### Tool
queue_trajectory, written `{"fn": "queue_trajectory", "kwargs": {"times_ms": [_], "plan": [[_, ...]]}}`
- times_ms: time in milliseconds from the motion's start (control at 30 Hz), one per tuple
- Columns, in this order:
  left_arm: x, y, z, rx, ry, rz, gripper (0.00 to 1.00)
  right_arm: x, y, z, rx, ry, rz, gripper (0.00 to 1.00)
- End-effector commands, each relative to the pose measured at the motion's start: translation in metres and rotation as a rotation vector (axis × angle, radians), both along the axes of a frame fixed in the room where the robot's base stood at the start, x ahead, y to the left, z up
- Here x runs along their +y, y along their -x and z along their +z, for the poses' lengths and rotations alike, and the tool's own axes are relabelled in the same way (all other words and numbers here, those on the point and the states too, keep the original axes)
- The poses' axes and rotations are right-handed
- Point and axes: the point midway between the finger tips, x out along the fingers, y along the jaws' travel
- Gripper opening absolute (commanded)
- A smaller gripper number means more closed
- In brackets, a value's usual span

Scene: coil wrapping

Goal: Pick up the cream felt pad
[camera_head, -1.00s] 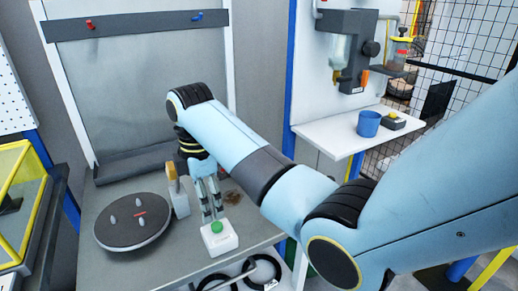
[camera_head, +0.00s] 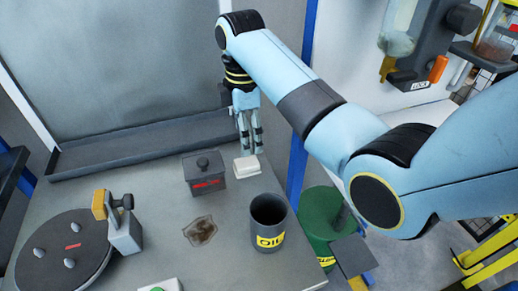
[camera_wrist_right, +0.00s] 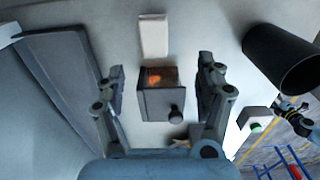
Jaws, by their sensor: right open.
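The cream felt pad (camera_head: 247,166) is a small pale block lying on the grey bench, right of a dark lidded box. In the right wrist view the pad (camera_wrist_right: 154,36) lies beyond the fingertips, past the box. My right gripper (camera_head: 249,146) points down close to the pad in the head view; I cannot tell its exact height. In the wrist view its fingers (camera_wrist_right: 160,78) are spread wide with nothing held between them. The dark box shows in the gap between them. My left gripper is in no view.
The dark box (camera_head: 205,174) with a knob stands beside the pad. A dark oil can (camera_head: 268,222) stands nearer, with a brown stain (camera_head: 201,231) to its left. A round turntable (camera_head: 62,252) is at the left. A low ledge (camera_head: 150,142) runs along the back.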

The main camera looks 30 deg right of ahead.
Motion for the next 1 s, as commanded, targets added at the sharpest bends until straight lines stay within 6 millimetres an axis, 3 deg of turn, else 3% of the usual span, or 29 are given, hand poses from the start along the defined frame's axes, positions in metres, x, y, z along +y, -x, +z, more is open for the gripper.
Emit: {"fn": "queue_trajectory", "kwargs": {"times_ms": [167, 400, 1000], "plan": [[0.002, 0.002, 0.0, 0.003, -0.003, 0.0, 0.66, 0.001, 0.0, -0.005, 0.001, -0.001, 0.0, 0.71], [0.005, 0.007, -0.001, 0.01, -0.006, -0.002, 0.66, 0.001, 0.0, -0.043, 0.004, -0.001, 0.0, 0.71], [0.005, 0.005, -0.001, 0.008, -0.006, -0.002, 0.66, 0.002, -0.005, -0.108, 0.001, 0.0, 0.0, 0.71]]}}
